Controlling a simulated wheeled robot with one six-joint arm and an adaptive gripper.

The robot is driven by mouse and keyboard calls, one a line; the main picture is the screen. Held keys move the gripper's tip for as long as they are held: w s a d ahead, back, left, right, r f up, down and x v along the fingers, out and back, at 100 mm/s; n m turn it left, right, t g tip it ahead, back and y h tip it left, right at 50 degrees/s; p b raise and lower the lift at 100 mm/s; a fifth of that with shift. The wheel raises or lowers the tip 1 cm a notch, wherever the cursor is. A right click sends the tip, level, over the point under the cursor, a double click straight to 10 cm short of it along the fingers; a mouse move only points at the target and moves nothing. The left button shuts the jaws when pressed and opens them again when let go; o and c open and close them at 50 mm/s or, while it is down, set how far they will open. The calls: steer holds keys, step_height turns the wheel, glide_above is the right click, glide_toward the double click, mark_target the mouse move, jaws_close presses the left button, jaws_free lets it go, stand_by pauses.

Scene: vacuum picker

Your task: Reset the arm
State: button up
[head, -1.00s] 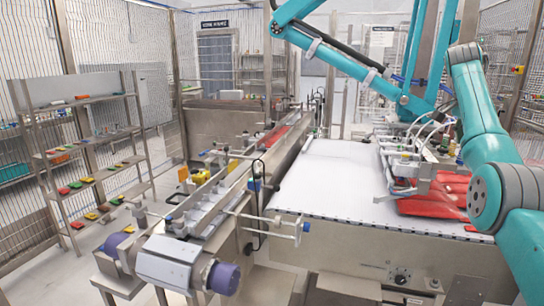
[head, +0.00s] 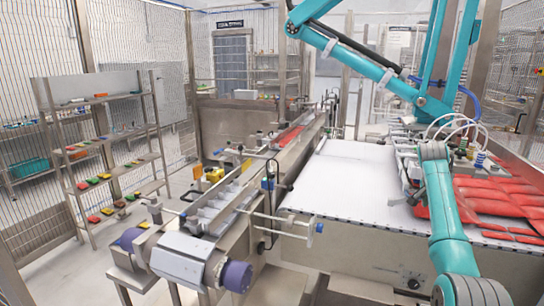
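My arm (head: 447,222), teal with a grey joint at the bottom edge, rises at the right in the head view, in front of the conveyor. It bends at a rounded joint near the picker head. The vacuum picker's suction head (head: 470,158), with white hoses, is above the belt at the right, partly hidden by my arm. Red packs (head: 500,206) lie on the right side of the white conveyor belt (head: 345,185).
A narrow metal line with a trough (head: 222,208) runs beside the belt, with purple-ended rollers (head: 236,276) at its near end. A shelf rack (head: 108,150) with coloured items stands at the left. Teal picker links (head: 365,65) span overhead. Mesh fencing surrounds the cell. Floor shows between rack and line.

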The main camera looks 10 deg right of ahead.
steer(key=s+a+f+n+t, duration=0.15)
steer(key=a+f, duration=0.35)
steer(key=f, duration=0.5)
steer(key=a+f+n+t, duration=0.15)
steer(key=a+f, duration=0.25)
steer(key=f, duration=0.5)
steer(key=s+a+f+n, duration=0.15)
steer(key=a+f, duration=0.35)
steer(key=f, duration=0.5)
steer(key=s+a+f+n+t+y, duration=0.1)
steer(key=s+a+f+n+t, duration=0.3)
steer(key=s+a+f, duration=1.1)
steer(key=s+a+r+n+t+y, duration=0.1)
steer(key=s+a, duration=0.4)
steer(key=s, duration=0.3)
steer(key=s+a+r+n+t+y, duration=0.1)
steer(key=s+a+n, duration=0.1)
steer(key=s+a, duration=0.45)
steer(key=s+a+r+n+t, duration=0.1)
steer(key=s+a+r, duration=0.15)
steer(key=s, duration=0.65)
steer(key=s+a+r+n+t+y, duration=0.1)
steer(key=s+a+r, duration=0.1)
steer(key=s+r, duration=0.7)
steer(key=s+a+r+n+t+y, duration=0.1)
steer(key=s+a+r+n+t, duration=0.1)
steer(key=s+r, duration=0.8)
steer(key=shift+a+r, duration=0.65)
steer(key=shift+r, duration=0.2)
steer(key=shift+s, duration=0.1)
